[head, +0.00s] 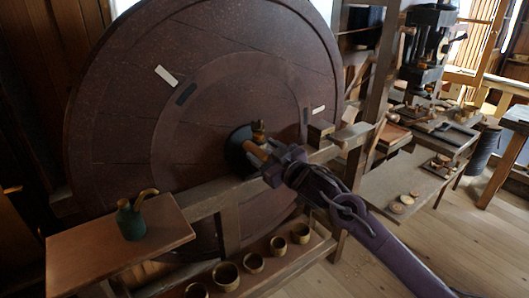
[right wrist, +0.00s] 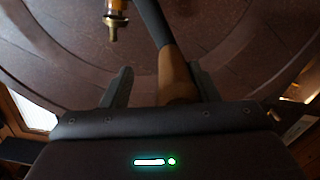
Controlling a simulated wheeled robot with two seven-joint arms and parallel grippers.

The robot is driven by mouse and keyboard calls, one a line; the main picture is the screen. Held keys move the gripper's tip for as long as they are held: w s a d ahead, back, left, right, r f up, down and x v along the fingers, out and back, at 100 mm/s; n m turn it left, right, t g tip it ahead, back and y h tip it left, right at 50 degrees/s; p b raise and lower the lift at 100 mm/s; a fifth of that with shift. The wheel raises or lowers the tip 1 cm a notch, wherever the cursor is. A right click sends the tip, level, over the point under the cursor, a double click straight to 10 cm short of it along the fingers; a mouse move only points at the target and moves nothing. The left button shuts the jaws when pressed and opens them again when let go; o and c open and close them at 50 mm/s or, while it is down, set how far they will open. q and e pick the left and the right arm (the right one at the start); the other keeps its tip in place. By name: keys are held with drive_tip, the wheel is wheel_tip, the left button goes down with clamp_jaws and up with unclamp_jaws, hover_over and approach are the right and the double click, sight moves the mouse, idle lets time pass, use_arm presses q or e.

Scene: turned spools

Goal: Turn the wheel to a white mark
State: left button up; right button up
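The wheel (head: 120,110) is a large dark brown upright disc in the head view. One white mark (head: 166,76) sits at its upper left and another white mark (head: 319,110) at its right. Dark marks lie near both. A black hub (head: 238,158) is low in the middle, with a wooden handle (head: 256,151) by it. My right gripper (head: 272,164) is at the handle. In the right wrist view the handle (right wrist: 176,75) stands between the parted fingers, close to the right-hand one, with a gap to the left-hand one. My left gripper is not in view.
A brass fitting (head: 259,130) is just above the handle. A wooden beam (head: 205,207) crosses before the wheel. A green pot (head: 131,221) stands on a board at the left. Several brass cups (head: 226,275) stand below. A workbench (head: 400,185) is at the right, with floor before it.

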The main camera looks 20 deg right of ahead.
drive_tip(key=shift+w+d+r, duration=0.1)
drive_tip(key=shift+d+r, duration=0.2)
drive_tip(key=shift+r, duration=0.15)
drive_tip(key=b+v, duration=0.2)
drive_tip(key=v, duration=0.6)
drive_tip(key=shift+f, duration=0.3)
drive_tip(key=shift+a+f, duration=0.1)
drive_tip(key=shift+a, duration=0.1)
